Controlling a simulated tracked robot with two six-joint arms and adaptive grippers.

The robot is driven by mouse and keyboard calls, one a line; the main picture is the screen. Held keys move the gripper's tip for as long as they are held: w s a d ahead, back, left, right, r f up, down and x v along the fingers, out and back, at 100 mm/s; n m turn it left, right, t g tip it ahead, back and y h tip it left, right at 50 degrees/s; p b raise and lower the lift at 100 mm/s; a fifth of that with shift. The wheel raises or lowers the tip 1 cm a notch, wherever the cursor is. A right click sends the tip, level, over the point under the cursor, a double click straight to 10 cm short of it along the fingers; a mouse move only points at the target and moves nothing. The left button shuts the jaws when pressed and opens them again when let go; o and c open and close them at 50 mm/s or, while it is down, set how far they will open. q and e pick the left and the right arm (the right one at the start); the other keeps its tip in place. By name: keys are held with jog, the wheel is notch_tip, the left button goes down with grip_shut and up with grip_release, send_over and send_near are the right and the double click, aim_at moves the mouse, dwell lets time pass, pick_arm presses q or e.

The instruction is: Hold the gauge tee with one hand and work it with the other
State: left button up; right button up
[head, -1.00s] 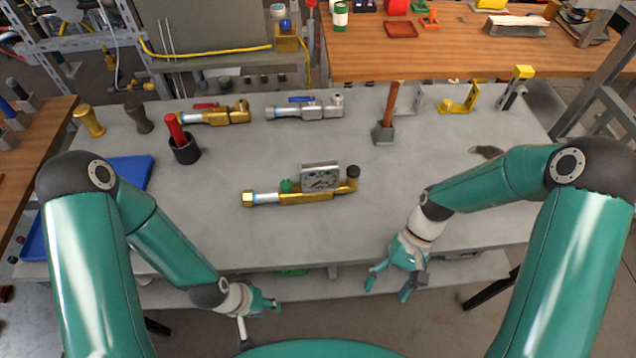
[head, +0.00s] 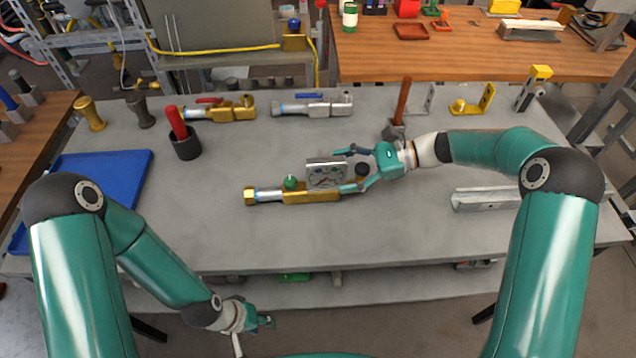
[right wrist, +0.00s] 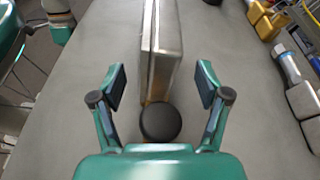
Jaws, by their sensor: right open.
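The gauge tee (head: 312,196) lies on the grey table, a brass body with a blue-banded silver end at left, a green knob and an upright square gauge plate (head: 325,173). My right gripper (head: 348,172) is at its right end, fingers open on either side of the black-capped end. In the right wrist view, the black cap (right wrist: 159,122) and the gauge plate seen edge-on (right wrist: 162,45) lie between the spread fingers (right wrist: 160,88), with gaps on both sides. My left gripper (head: 268,321) is low in front of the table's near edge, away from the tee; its finger opening is unclear.
Behind the tee lie a brass valve (head: 225,111) with a red lever and a silver valve (head: 312,106) with a blue lever. A dark cup with a red handle (head: 184,146) stands left, near a blue tray (head: 125,170). A metal channel (head: 487,198) lies right.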

aim_at(312, 188)
jog(key=shift+s+d+f+m, duration=0.1)
jog(key=shift+d+f+m, duration=0.3)
jog(key=shift+f, duration=0.15)
jog(key=shift+s+d+f+m, duration=0.1)
jog(key=shift+d+f+m, duration=0.25)
jog(key=shift+f, duration=0.2)
jog(key=shift+w+d+f+m, duration=0.1)
jog(key=shift+f+m, duration=0.15)
jog(key=shift+f, duration=0.15)
jog(key=shift+b+x, duration=1.2)
jog(key=shift+x, duration=3.7)
jog(key=c, duration=1.2)
jog(key=o, duration=1.1)
jog(key=shift+o, duration=0.2)
jog(key=shift+d, duration=0.1)
